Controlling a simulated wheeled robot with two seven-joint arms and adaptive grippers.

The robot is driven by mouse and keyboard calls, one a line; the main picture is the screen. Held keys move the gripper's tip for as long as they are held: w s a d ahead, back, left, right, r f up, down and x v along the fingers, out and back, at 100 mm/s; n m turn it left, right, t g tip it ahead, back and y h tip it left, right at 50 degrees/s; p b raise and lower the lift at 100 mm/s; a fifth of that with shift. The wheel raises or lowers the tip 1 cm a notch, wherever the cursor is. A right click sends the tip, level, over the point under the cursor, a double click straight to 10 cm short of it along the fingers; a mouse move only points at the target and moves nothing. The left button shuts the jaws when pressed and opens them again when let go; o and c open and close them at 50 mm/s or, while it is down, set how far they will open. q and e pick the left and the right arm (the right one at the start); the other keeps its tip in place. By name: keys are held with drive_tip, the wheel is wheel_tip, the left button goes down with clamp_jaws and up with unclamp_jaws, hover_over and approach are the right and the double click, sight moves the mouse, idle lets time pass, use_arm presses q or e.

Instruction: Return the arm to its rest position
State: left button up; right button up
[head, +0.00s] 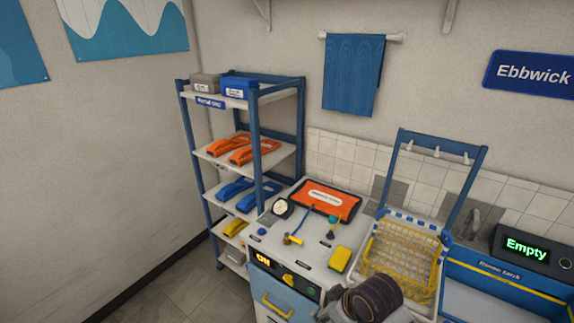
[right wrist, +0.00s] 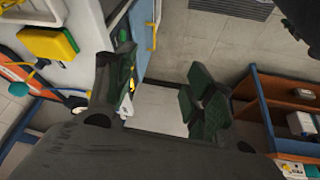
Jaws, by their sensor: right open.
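My right arm (head: 372,298) shows in the head view as a dark rounded link at the bottom, in front of the bench and the yellow basket; its gripper cannot be made out there. In the right wrist view my right gripper (right wrist: 162,98) has its dark green-padded fingers wide apart. Nothing is held between them; grey floor and a paler patch show through the gap. A small yellow and white detail shows beside the left finger, too unclear to name. My left gripper is in neither view.
A blue-framed shelf (head: 254,130) stands behind left. Open floor (head: 180,280) lies left.

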drive_tip(key=shift+s+d+f+m+h, duration=1.8)
drive_tip(key=shift+s+d+m, duration=1.6)
drive_tip(key=shift+s+d, duration=1.85)
wheel_tip(320, 180, down, 34)
drive_tip(key=s+g, duration=0.2)
drive_tip(key=s+d+f, duration=0.2)
drive_tip(key=s+f, duration=0.8)
drive_tip(key=s, duration=0.1)
drive_tip(key=s+d+f+g, duration=0.1)
drive_tip(key=s+d+f, duration=0.2)
drive_tip(key=s+f, duration=0.7)
drive_tip(key=shift+s+b, duration=0.3)
drive_tip(key=shift+s, duration=0.15)
